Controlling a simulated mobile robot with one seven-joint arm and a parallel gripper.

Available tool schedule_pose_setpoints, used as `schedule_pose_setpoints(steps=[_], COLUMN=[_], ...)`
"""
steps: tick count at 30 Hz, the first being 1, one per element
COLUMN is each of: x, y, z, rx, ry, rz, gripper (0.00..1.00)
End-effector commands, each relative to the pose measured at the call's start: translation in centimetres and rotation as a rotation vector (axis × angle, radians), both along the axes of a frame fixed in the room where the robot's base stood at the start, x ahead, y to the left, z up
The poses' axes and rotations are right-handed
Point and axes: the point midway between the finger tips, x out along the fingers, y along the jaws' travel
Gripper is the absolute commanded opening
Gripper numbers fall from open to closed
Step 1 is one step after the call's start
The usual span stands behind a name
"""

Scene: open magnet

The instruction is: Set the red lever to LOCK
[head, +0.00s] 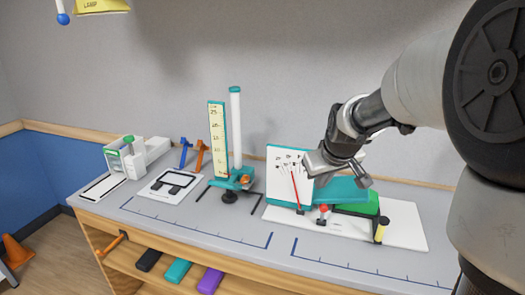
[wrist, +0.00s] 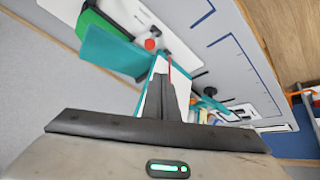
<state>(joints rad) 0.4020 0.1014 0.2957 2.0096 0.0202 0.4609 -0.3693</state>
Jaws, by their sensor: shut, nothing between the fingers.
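A small red knob (head: 323,208), which looks like the lever's end, stands low at the front of a white base plate (head: 400,232). It also shows near the top of the wrist view (wrist: 150,44). A white dial board (head: 280,170) with a thin red pointer (head: 296,188) stands just left of it; the pointer leans slightly left. No LOCK mark is readable. My gripper (wrist: 162,82) is shut and empty. In the head view it hangs above the knob, near the board's right edge, apart from the knob. Its fingertips overlap the board in the wrist view.
A teal block (head: 340,189) and green block (head: 370,205) lie behind the knob, with a yellow-topped black post (head: 381,229) at right. A tall scale (head: 217,140) and white tube (head: 235,125) stand left. The bench front (head: 225,225) is clear.

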Motion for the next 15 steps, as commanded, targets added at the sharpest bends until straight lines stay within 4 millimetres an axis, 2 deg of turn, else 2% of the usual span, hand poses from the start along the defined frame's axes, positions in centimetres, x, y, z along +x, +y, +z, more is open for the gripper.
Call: schedule_pose_setpoints(steps=[1, 6, 15], x=[0.9, 2.4, 2.6], y=[-1.6, -4.3, -4.7], z=[-1.8, -3.6, -3.8], rx=[0.008, 0.021, 0.023], ry=[0.012, 0.028, 0.030], rz=[-0.014, -0.028, -0.029], gripper=[0.00, 0.00, 0.00])
